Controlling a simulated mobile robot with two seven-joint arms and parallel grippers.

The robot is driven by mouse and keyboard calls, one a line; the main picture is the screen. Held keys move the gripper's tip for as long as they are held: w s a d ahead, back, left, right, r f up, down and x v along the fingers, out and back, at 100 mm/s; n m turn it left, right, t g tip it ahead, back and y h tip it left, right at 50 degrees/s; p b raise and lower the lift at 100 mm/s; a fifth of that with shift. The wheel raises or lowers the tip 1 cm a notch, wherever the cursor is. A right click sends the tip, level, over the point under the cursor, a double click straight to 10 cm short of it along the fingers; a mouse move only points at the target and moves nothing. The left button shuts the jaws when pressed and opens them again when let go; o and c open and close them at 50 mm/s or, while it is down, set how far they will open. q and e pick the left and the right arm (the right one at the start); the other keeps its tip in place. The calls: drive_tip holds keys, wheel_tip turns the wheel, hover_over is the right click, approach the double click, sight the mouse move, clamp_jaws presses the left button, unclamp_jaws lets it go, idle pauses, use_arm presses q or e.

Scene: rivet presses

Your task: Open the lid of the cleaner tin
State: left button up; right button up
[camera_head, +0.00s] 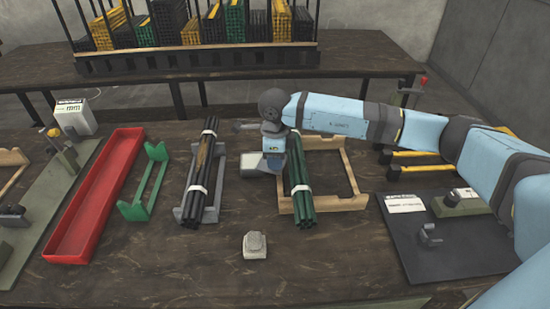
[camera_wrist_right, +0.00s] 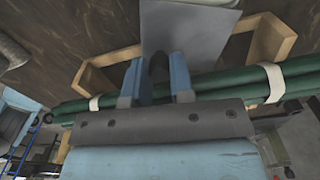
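My right arm reaches in from the right in the head view. Its gripper (camera_head: 262,164) points down beside a small box-like tin (camera_head: 251,162) with a pale top and dark edges, which may be the cleaner tin. The gripper partly hides it. In the right wrist view, the two blue fingers (camera_wrist_right: 156,82) stand apart beside a flat grey face (camera_wrist_right: 195,40), with a small dark piece between them. I cannot tell whether they touch it, or whether the lid is open. My left gripper is in neither view.
Green rods (camera_head: 297,170) with white bands lie in a wooden cradle (camera_head: 352,198) close by the gripper. Dark rods (camera_head: 201,175) lie in a grey cradle to the left. A red tray (camera_head: 98,195) and green stand (camera_head: 148,183) are farther left. A small pale block (camera_head: 255,245) stands in front.

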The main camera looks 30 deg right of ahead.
drive_tip(key=shift+d+n, duration=0.5)
drive_tip(key=shift+n, duration=0.3)
clamp_jaws()
drive_tip(key=o, duration=0.9)
unclamp_jaws()
drive_tip(key=shift+c, duration=0.2)
drive_tip(key=shift+r, duration=0.1)
wheel_tip(320, 180, up, 14)
drive_tip(key=p, duration=0.1)
drive_tip(key=shift+c, duration=0.2)
